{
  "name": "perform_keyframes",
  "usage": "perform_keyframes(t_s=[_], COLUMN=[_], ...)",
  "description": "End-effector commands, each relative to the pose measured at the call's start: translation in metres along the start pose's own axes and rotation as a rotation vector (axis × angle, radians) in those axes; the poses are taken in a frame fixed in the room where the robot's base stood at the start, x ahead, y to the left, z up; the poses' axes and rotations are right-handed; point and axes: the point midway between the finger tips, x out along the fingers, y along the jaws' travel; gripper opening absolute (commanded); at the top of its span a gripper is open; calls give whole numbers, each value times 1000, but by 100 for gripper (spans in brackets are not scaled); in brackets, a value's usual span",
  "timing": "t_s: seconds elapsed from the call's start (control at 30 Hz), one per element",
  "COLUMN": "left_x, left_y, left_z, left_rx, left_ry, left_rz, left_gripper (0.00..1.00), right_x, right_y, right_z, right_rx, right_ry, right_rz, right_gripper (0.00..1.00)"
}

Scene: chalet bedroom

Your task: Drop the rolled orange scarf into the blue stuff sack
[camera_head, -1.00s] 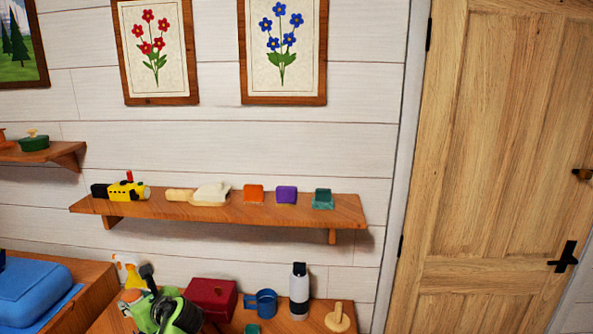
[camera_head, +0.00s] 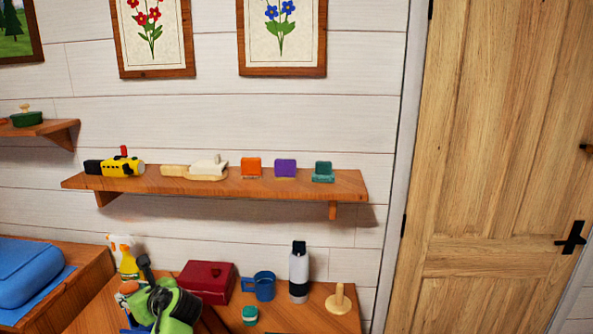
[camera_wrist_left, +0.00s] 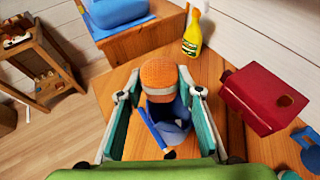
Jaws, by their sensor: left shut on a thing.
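The rolled orange scarf (camera_wrist_left: 166,74), with a pale band, is between the teal fingers of my left gripper (camera_wrist_left: 160,84) in the left wrist view. The gripper is shut on it. The blue stuff sack (camera_wrist_left: 178,110) shows dark blue just below the scarf, partly hidden by it; I cannot tell whether they touch. In the head view my left gripper (camera_head: 148,296) is low in the picture over the wooden table, with a bit of the orange scarf (camera_head: 129,287) at its left side. The sack is mostly hidden there. My right gripper is not in view.
A yellow spray bottle (camera_wrist_left: 192,34) stands behind the scarf. A red box (camera_head: 207,281), a blue mug (camera_head: 260,286), a grey bottle (camera_head: 299,275) and a wooden peg stand (camera_head: 338,300) are to the right. A wall shelf (camera_head: 240,188) holds several small objects above.

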Motion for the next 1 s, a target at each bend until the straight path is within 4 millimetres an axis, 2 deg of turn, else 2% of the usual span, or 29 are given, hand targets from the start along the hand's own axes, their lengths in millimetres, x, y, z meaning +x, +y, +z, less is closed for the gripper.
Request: perform_keyframes(t_s=[0.2, 0.23, 0.3, 0.6, 0.73, 0.87, 1.0], left_x=[0, 0, 0, 0, -7, -26, -56], left_y=[0, 0, 0, 0, 0, -1, -1], left_z=[1, 1, 1, 0, 0, 0, 0], left_rx=[-1, -1, -1, -1, -1, -2, -2], left_ry=[-1, -1, -1, 0, -1, 0, 1], left_rz=[0, 0, 0, 0, -1, -2, -3], left_gripper=[14, 38, 53, 53, 53, 53, 53], right_x=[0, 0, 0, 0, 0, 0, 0], right_y=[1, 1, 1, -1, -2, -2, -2], right_z=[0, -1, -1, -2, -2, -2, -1], right_rx=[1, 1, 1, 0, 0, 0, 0], right_ry=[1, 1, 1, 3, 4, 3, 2], right_rz=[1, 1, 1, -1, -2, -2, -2], right_gripper=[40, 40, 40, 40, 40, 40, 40])
